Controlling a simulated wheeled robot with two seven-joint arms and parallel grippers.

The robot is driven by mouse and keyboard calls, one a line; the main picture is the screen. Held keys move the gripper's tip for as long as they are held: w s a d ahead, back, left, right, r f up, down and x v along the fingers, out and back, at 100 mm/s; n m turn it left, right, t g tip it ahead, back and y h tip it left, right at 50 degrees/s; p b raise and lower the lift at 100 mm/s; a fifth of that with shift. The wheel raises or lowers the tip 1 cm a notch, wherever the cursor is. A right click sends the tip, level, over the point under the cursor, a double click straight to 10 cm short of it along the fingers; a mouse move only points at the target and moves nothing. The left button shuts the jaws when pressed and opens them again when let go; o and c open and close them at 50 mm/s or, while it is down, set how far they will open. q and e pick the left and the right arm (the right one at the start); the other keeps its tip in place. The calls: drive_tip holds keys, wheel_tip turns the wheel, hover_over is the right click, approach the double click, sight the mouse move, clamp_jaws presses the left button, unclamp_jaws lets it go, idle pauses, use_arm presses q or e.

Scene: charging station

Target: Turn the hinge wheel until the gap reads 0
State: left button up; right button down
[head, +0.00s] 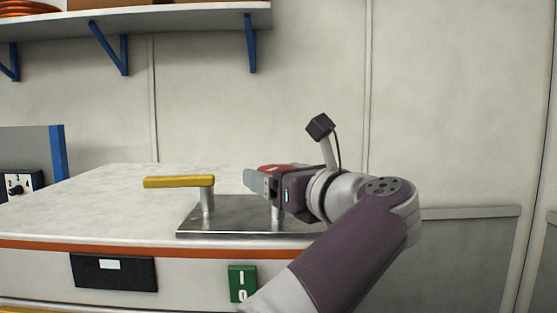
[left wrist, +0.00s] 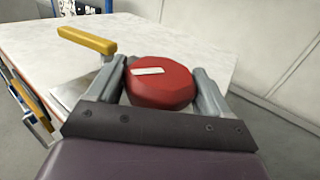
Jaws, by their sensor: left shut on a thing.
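The red wheel (left wrist: 163,92) has a white bar mark on its top and sits on a short post on a metal plate (head: 200,222). Its red top also shows in the head view (head: 277,167), mostly hidden by my gripper. My left gripper (head: 257,180) comes at it level from the right and is shut on it, with one grey finger on each side in the left wrist view (left wrist: 163,72). A yellow handle (head: 179,181) stands on a post on the same plate, to the left of the wheel. No gap reading can be made out. My right gripper is not in view.
The plate lies on a pale worktop (head: 110,190) with an orange front edge. A black panel (head: 114,272) and a green I/O switch (head: 242,283) are on its front. A numbered dial (head: 18,186) is at far left. A shelf (head: 160,20) hangs above.

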use_arm(q)
drive_tip(key=shift+r+n+g+y+p, duration=0.15)
drive_tip(key=shift+n+g+y+p, duration=0.55)
drive_tip(key=shift+y+p, duration=0.2)
drive_tip(key=shift+n+g+y+p, duration=0.3)
drive_tip(key=shift+y, duration=0.1)
drive_tip(key=shift+f, duration=0.2)
drive_tip(key=o, duration=1)
drive_tip(key=shift+w, duration=0.1)
drive_tip(key=shift+c, duration=0.2)
drive_tip(key=v, duration=1.2)
drive_tip(key=shift+s+d+p, duration=0.2)
drive_tip(key=shift+s+p, duration=0.05)
drive_tip(key=shift+p, duration=0.15)
